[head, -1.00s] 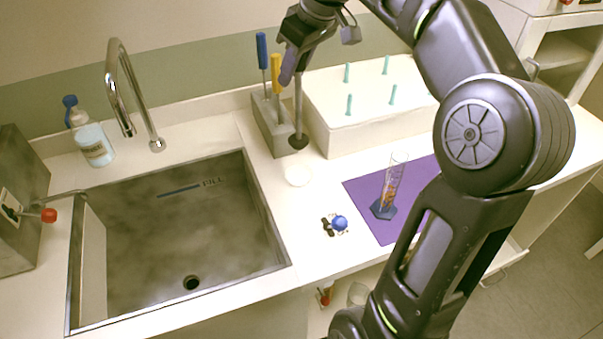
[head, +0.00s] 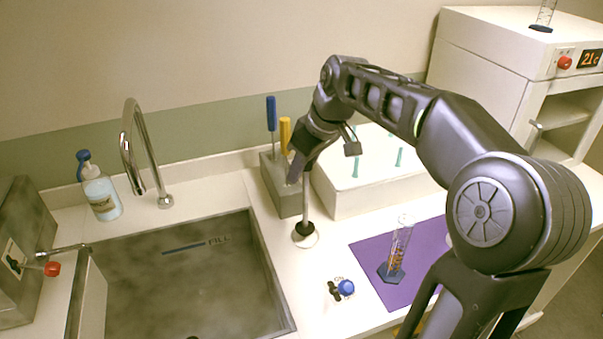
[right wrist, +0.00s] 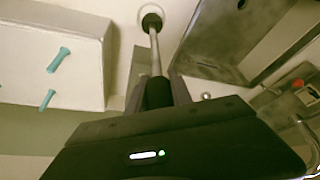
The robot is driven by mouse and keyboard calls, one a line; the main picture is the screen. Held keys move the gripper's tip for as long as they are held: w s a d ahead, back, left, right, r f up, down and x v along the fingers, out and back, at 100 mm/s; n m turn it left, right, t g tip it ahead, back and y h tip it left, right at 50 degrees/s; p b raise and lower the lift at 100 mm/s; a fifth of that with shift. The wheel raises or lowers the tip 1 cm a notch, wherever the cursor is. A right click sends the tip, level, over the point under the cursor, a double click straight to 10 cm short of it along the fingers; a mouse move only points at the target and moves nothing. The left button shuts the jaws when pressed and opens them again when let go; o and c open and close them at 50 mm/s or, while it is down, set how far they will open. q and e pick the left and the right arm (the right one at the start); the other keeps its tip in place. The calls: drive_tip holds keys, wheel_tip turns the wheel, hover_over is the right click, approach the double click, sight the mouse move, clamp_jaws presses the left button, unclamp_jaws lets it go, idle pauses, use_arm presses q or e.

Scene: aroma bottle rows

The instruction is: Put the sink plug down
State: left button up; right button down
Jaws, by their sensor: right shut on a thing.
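The sink plug (head: 307,205) is a thin pale rod with a black stopper at its lower end. My right gripper (head: 303,170) is shut on the top of it and holds it upright, stopper down. The stopper is over a small round white dish (head: 309,243) on the counter beside the sink (head: 180,285). In the right wrist view, the plug (right wrist: 154,50) reaches away from my gripper (right wrist: 160,90), its stopper inside the outline of the dish (right wrist: 143,12). I cannot tell whether it touches the dish. My left gripper is out of view.
A grey block (head: 282,190) with blue and yellow-handled tools stands close behind the plug. A white box (head: 360,200) with teal pegs is to its right. A measuring cylinder (head: 398,250) stands on a purple mat (head: 372,262). A blue-knobbed valve (head: 345,288) is in front.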

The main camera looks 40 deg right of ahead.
drive_tip(key=shift+f, duration=0.8)
drive_tip(key=shift+f, duration=0.2)
drive_tip(key=c, duration=1.1)
unclamp_jaws()
drive_tip(key=shift+c, duration=0.2)
drive_tip(key=shift+r, duration=0.15)
drive_tip(key=v, duration=1.2)
